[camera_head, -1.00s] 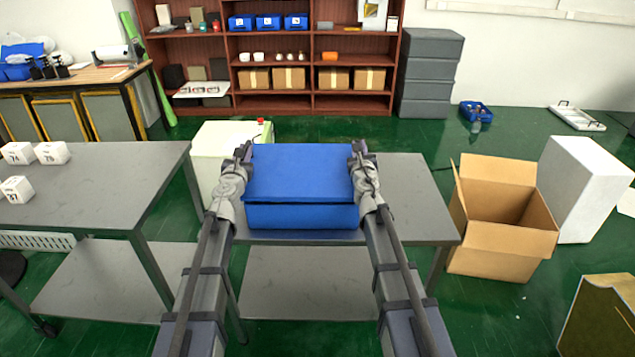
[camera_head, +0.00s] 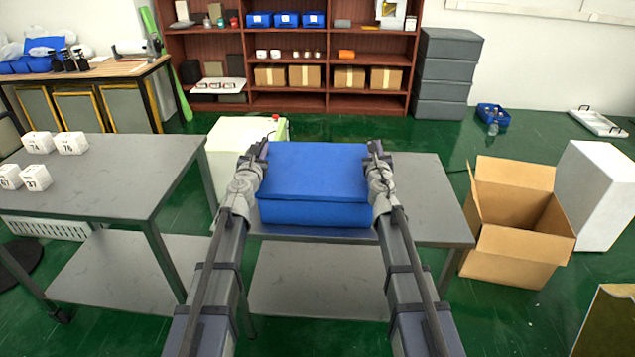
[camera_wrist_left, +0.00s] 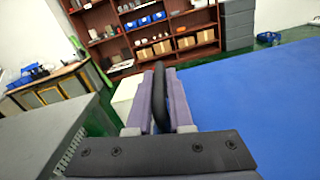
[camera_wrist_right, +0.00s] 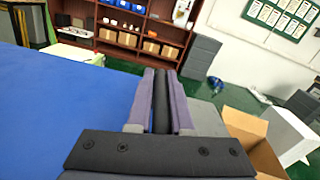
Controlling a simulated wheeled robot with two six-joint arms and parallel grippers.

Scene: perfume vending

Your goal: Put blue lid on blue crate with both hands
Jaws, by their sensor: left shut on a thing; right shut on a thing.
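The blue lid (camera_head: 315,172) lies over the blue crate (camera_head: 315,214) on the grey table in the head view. Only the crate's front wall shows below the lid's front edge. I cannot tell whether the lid is fully seated. My left gripper (camera_head: 261,151) is shut at the lid's left side, and my right gripper (camera_head: 376,150) at its right side. In the left wrist view my left gripper (camera_wrist_left: 160,85) closes on a dark handle. In the right wrist view my right gripper (camera_wrist_right: 160,90) closes on a dark bar. The lid (camera_wrist_left: 260,105) fills the right of the left wrist view.
The grey table (camera_head: 430,200) has bare top to the right of the crate. An open cardboard box (camera_head: 515,255) stands on the floor at right. Another grey table (camera_head: 110,185) with several white cubes stands at left. A pale box (camera_head: 228,150) stands behind the crate.

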